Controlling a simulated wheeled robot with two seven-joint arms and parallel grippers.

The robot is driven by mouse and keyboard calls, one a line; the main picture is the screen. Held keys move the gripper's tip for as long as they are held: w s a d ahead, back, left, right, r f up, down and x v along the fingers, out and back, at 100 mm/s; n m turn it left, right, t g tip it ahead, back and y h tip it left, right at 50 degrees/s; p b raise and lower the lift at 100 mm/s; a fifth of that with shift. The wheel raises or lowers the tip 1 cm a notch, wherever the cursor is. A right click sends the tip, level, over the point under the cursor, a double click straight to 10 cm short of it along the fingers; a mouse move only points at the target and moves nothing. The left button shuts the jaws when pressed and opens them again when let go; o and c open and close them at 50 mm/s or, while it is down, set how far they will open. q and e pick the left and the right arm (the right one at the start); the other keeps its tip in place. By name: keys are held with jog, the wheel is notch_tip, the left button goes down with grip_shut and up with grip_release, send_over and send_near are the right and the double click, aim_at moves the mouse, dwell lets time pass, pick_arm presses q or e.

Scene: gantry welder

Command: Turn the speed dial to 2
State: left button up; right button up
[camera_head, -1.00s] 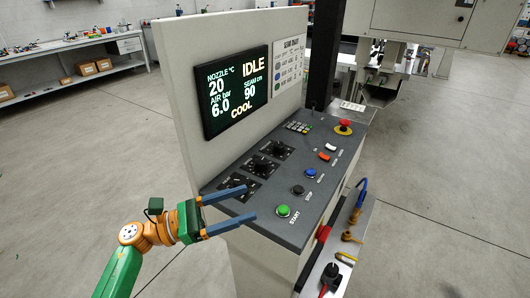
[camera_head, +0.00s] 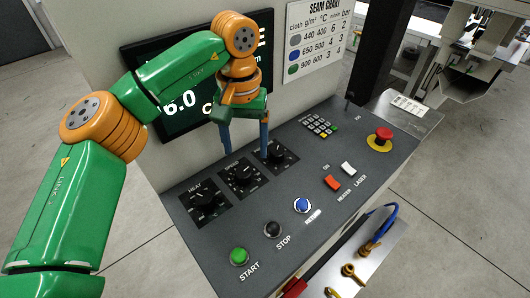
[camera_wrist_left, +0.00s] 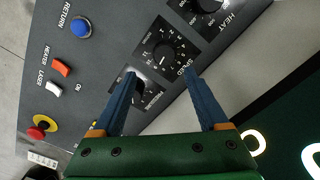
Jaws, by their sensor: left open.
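The speed dial (camera_head: 242,173) is a black knob on a square black plate, the middle of three in a row on the grey console. It also shows in the left wrist view (camera_wrist_left: 163,53), just beyond the gap between my fingertips. My left gripper (camera_head: 245,150) is open and empty, its two blue fingers pointing down over the dial row. One finger overlaps the third dial (camera_head: 277,153) in the picture; I cannot tell whether it touches. In the wrist view the left gripper (camera_wrist_left: 158,74) straddles no knob. The dial's exact setting is too small to read. My right gripper is out of view.
The heat dial (camera_head: 205,197) sits to the left of the speed dial. Start (camera_head: 239,256), stop (camera_head: 272,229) and blue (camera_head: 302,205) buttons line the front. A red emergency button (camera_head: 383,134) is at right. The upright screen (camera_head: 180,120) stands close behind my arm.

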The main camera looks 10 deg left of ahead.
aim_at(243, 171)
pick_arm(q)
jog(key=f, duration=0.4)
jog(key=s+a+f+p, duration=0.1)
jog(key=f, duration=0.1)
jog(key=shift+f, duration=0.1)
jog(key=shift+w+d+f, duration=0.1)
jog(key=shift+f, duration=0.1)
grip_shut()
